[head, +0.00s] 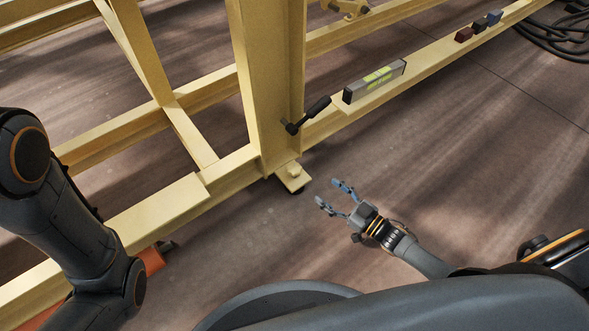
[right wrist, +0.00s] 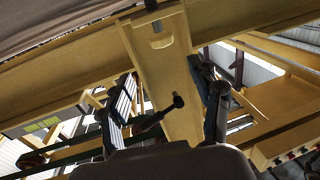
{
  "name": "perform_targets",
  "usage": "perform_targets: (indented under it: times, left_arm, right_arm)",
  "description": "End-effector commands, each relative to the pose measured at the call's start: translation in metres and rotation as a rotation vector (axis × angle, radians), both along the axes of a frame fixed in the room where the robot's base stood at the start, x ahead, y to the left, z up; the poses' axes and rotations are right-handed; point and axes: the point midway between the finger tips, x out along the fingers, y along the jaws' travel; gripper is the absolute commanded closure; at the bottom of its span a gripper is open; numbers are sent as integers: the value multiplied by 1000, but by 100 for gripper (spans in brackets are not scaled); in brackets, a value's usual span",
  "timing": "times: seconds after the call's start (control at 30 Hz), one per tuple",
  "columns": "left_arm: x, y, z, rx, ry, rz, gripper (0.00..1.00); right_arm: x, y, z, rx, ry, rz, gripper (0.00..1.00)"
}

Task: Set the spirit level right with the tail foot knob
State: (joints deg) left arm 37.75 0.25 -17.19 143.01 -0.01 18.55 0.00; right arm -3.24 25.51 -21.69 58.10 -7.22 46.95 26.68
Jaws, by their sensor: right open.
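The spirit level (head: 375,82) is a grey bar with yellow-green windows, lying on a yellow beam right of the post. Its bubble is too small to read. A yellow foot plate (head: 293,177) sits at the post's base, with a dark part under it; I cannot tell whether this is the tail foot knob. A black-handled lever (head: 308,115) sticks out from the post; a similar black handle (right wrist: 160,112) shows between my fingers' lines in the right wrist view, apart from them. My right gripper (head: 333,194) is open and empty, right of the foot plate. My left gripper is out of view.
The yellow post (head: 268,85) and long beams form a frame across the floor. Small dark red, blue and black blocks (head: 480,25) lie on the beam farther back. Black cables (head: 555,38) lie at the top right. The floor around my right gripper is clear.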

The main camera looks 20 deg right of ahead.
Motion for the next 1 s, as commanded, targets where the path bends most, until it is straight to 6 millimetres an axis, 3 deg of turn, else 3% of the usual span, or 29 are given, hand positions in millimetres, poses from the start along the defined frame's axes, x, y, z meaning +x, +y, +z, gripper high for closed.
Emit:
perform_targets:
  times: [0.17, 0.37, 0.7, 1.0]
  left_arm:
    - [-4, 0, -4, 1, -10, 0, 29]
    - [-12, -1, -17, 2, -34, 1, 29]
    - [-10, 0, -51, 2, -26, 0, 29]
    - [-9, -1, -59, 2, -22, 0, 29]
  right_arm:
    - [7, 9, 0, 16, -5, 14, 36]
    - [40, 29, -2, 16, -8, 14, 36]
    - [97, 62, -2, 13, -6, 11, 36]
    - [115, 74, 1, 13, -3, 11, 36]
